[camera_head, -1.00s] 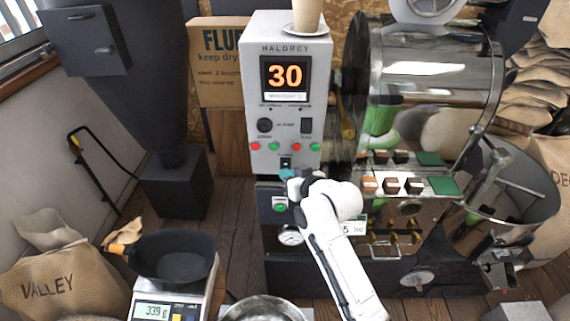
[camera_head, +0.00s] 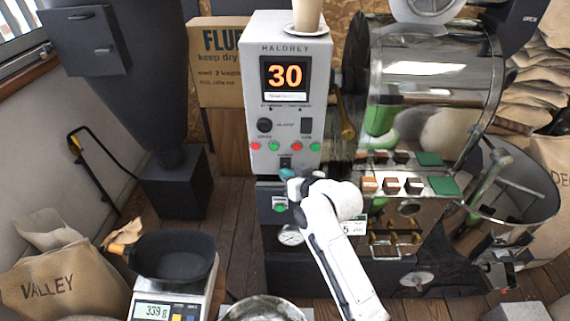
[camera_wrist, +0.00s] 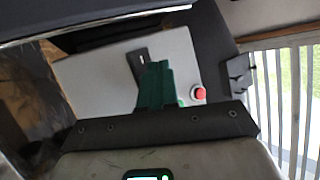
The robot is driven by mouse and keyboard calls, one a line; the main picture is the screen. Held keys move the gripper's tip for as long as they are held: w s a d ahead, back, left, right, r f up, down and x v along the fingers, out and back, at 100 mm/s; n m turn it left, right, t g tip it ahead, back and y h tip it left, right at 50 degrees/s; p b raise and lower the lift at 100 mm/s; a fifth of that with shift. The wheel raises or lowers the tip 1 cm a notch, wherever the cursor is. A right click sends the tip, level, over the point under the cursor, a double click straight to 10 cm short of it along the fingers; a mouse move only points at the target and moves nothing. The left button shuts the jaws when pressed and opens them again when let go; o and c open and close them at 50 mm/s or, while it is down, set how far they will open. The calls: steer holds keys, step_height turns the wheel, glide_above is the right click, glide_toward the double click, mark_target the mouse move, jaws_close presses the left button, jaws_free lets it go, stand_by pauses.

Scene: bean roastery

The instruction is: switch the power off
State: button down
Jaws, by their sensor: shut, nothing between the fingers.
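The grey control panel (camera_head: 290,50) stands upright, its display (camera_head: 285,77) lit with 30. Low on the panel's front, below the red and green buttons, is a small dark switch (camera_head: 285,162). My gripper (camera_head: 287,174) is just below it, its teal fingertips shut and empty and partly hidden by my white wrist. In the wrist view the green fingers (camera_wrist: 157,86) are close together in front of the pale panel (camera_wrist: 90,75). A dark lever-like piece (camera_wrist: 137,62) shows right beside them, and a red button (camera_wrist: 199,93) is to their right. I cannot tell whether the fingers touch the dark piece.
A cup (camera_head: 307,14) on a saucer stands on top of the panel. The shiny roaster drum (camera_head: 430,70) and a row of small samples (camera_head: 392,185) are to the right. A scale (camera_head: 165,308) with a black pan (camera_head: 172,258) and a metal bowl (camera_head: 262,309) are in front.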

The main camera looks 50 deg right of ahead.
steer(key=shift+w, duration=0.1)
steer(key=shift+w+d, duration=0.15)
steer(key=shift+d, duration=0.15)
steer(key=shift+w+d+r, duration=0.1)
steer(key=shift+w+d, duration=0.1)
steer(key=shift+d, duration=0.05)
stand_by(0.8)
steer(key=shift+s+a+p, duration=0.4)
steer(key=shift+s+a, duration=0.05)
steer(key=shift+a, duration=0.15)
stand_by(0.4)
steer(key=shift+s+a+f+p, duration=0.2)
steer(key=shift+s+a+p, duration=0.1)
steer(key=shift+s+a, duration=0.6)
steer(key=shift+s+a+f+p, duration=0.25)
steer(key=shift+s+a, duration=0.35)
steer(key=shift+a, duration=0.45)
